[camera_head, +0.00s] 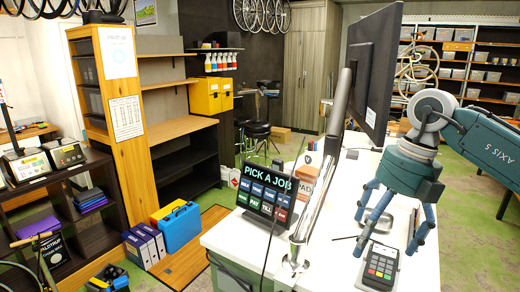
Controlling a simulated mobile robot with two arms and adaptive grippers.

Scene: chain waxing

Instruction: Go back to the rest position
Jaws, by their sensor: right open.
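My right gripper (386,250) is dark teal with blue-grey fingers and comes in from the right on a teal arm. Its fingers point down and are spread apart, with nothing held between them. The fingertips are over the white counter (335,250), close to a card payment terminal (380,266) with a keypad. I cannot tell whether they touch it. My left gripper does not show in this view.
A "PICK A JOB" screen (267,193) stands on the counter's left end beside a metal post (322,170). A large monitor (373,65) rises behind. A blue case (180,228) and purple binders (146,245) are left of the counter. Green floor (455,225) lies to the right.

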